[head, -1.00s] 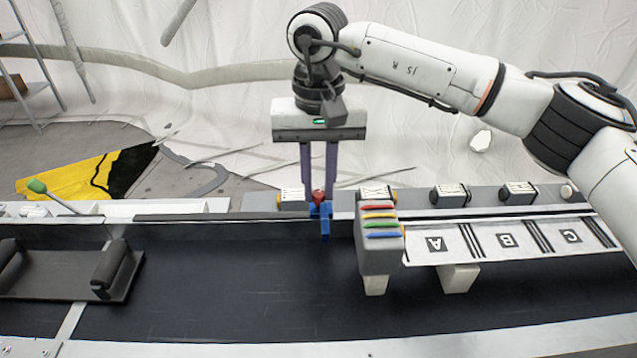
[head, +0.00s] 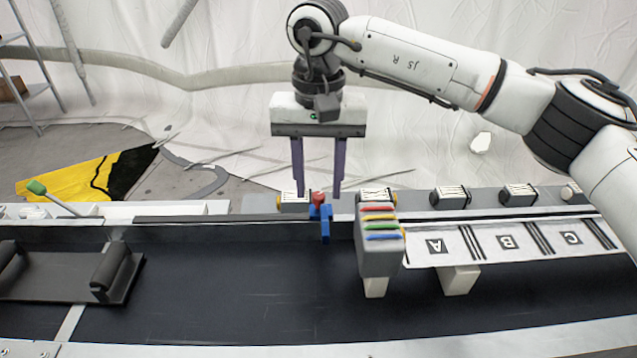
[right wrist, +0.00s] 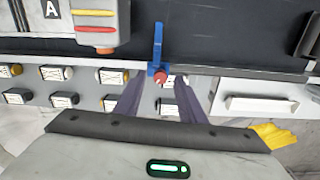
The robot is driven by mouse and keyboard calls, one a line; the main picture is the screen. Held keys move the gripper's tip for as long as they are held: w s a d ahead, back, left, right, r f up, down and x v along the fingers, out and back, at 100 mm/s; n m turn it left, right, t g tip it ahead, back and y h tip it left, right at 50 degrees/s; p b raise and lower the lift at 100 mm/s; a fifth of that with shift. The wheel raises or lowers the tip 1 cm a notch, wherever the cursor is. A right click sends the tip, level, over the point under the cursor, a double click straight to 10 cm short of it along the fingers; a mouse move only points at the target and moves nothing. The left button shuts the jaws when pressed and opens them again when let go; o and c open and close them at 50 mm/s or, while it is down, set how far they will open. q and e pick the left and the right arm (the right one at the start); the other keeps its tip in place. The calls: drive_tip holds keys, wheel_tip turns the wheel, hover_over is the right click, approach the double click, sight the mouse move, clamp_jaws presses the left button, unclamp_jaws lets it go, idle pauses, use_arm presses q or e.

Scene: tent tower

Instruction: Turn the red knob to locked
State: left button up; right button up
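The red knob (head: 318,197) sits on the far rail of the dark belt, with a blue latch piece (head: 326,224) beside it that hangs over the belt side. My right gripper (head: 318,194) is above and behind the rail, fingers pointing down, open, with one finger on each side of the knob and a gap visible. In the right wrist view, the red knob (right wrist: 160,77) shows just beyond the fingertips, roughly centred between them, and the blue piece (right wrist: 158,46) stretches away from it. I cannot read the knob's setting. My left gripper is not in view.
A grey block with coloured strips (head: 378,245) stands right of the knob, close by. Right of it is a white panel (head: 480,254) marked A, B, C. Small labelled boxes (head: 450,196) line the rail. A lever with a green tip (head: 37,187) is at left.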

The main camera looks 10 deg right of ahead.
sight(318, 195)
wheel_tip(318, 195, up, 10)
drive_tip(key=shift+f, duration=0.25)
idle(0.3)
wheel_tip(318, 195, down, 10)
drive_tip(key=m, duration=2.7)
drive_tip(key=shift+f, duration=0.25)
